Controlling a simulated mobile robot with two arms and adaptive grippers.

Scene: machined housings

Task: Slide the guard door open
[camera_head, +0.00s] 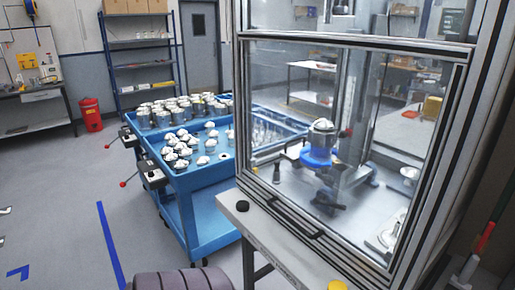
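The guard door (395,120) is a large clear panel in a dark and silver frame on the front of the machine enclosure, right of centre. It covers the front opening and looks closed. A dark bar like a handle (300,222) runs along its lower frame. Through the panel I see a blue ring fixture (318,157) with a metal housing (323,131) on it. Two small grey tips of my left gripper (4,225) show at the left edge, apart, with nothing visible between them, far from the door. My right gripper is not in view.
A blue cart (192,218) loaded with several housings stands left of the enclosure. A ledge (245,215) with a black button and a yellow button juts out below the door. A red bin (91,115) stands at the back left. The floor at left is clear.

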